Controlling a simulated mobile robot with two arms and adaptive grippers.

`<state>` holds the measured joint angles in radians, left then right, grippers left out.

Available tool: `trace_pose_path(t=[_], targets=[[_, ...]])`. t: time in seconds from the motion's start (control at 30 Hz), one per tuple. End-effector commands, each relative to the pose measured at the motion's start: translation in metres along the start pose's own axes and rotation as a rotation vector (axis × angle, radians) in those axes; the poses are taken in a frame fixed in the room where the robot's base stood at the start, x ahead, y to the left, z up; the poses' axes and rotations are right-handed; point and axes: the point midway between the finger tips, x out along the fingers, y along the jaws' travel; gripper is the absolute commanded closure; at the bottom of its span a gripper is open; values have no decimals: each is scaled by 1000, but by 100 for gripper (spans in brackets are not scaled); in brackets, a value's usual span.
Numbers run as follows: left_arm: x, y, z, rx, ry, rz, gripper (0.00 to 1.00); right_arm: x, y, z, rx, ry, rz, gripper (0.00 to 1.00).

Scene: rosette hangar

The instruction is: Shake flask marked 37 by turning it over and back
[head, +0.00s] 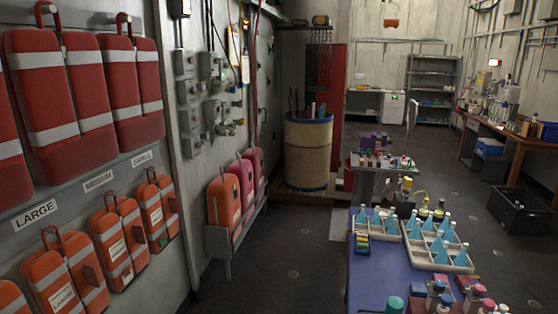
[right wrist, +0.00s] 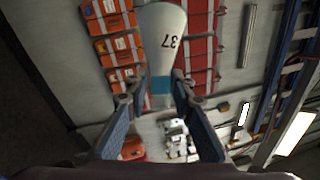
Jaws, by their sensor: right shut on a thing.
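The flask marked 37 (right wrist: 165,28) is in the right wrist view, pale and wide at the top of the picture, narrowing to a teal band between the fingers. My right gripper (right wrist: 162,90) is shut on it near this band. The wall and ceiling lie sideways in this view, so the flask looks to be roughly on its side. Neither gripper shows in the head view, and my left gripper is not in view at all.
A blue-topped table (head: 373,290) in the head view bears white trays (head: 428,264) with several blue flasks, and coloured-cap bottles at its front. Red and orange bags (head: 75,95) hang on the left wall. A barrel (head: 308,155) stands behind. The aisle floor (head: 300,255) is clear.

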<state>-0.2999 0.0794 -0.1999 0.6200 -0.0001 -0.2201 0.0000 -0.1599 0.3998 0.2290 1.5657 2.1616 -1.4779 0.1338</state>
Motion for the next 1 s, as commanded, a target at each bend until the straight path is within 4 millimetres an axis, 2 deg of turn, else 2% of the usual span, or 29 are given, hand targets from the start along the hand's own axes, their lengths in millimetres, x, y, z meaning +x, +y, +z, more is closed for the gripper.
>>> trace_pose_path(t=[0.03,0.1,0.2,0.37,0.63,0.77,1.0], targets=[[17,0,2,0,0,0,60,-1,6,-2,-106,-10,42,100],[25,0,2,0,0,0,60,-1,5,-1,-239,-20,96,100],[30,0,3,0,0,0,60,-1,3,-1,-372,-27,153,100],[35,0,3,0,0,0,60,0,2,0,-478,-34,196,100],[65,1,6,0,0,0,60,-1,5,0,-913,-66,377,100],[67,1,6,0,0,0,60,0,2,0,-994,-71,411,100],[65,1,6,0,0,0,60,0,0,0,-995,-70,411,100]])
